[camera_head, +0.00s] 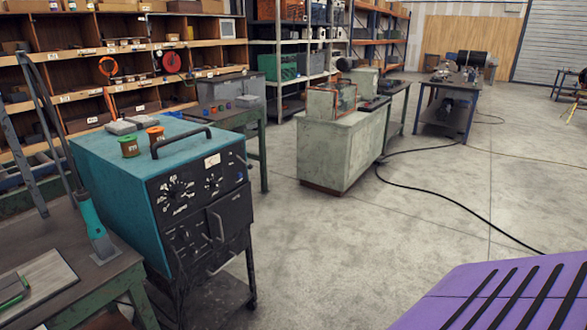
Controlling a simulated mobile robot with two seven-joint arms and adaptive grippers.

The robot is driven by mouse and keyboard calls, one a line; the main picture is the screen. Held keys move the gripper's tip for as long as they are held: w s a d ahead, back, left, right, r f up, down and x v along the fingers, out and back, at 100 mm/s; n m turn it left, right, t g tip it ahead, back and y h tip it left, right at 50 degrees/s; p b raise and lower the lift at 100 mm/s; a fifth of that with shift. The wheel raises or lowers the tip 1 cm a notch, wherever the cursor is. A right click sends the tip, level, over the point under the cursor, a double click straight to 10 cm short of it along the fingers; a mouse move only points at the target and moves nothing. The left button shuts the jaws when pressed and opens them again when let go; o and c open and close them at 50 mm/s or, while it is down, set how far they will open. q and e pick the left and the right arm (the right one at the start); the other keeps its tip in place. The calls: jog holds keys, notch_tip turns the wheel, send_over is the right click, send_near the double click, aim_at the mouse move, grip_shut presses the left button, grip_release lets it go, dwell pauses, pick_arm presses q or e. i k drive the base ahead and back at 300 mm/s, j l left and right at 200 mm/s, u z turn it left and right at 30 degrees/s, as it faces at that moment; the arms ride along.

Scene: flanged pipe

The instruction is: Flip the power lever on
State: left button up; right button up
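A teal welding power box (133,173) with a black front panel (172,217) stands on a dark wheeled cart at the left. Its panel carries dials, small switches and a light vertical handle (217,226). A small dark part (243,161) sits near the panel's upper right edge. I cannot tell which of these is the power lever, or how it is set. Neither of my grippers shows in the head view.
An orange-topped spool (156,134) and a green spool (129,147) stand on the box, by its black carry handle (181,141). A workbench (70,255) stands close at left. A pale cabinet (341,149) stands beyond; open concrete floor (330,250) lies to the right.

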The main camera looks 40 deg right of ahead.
aim_at(249, 166)
jog(key=z, duration=1.1)
jog(key=i+j+u, duration=0.1)
jog(key=i+u, duration=0.15)
jog(key=i, duration=1.6)
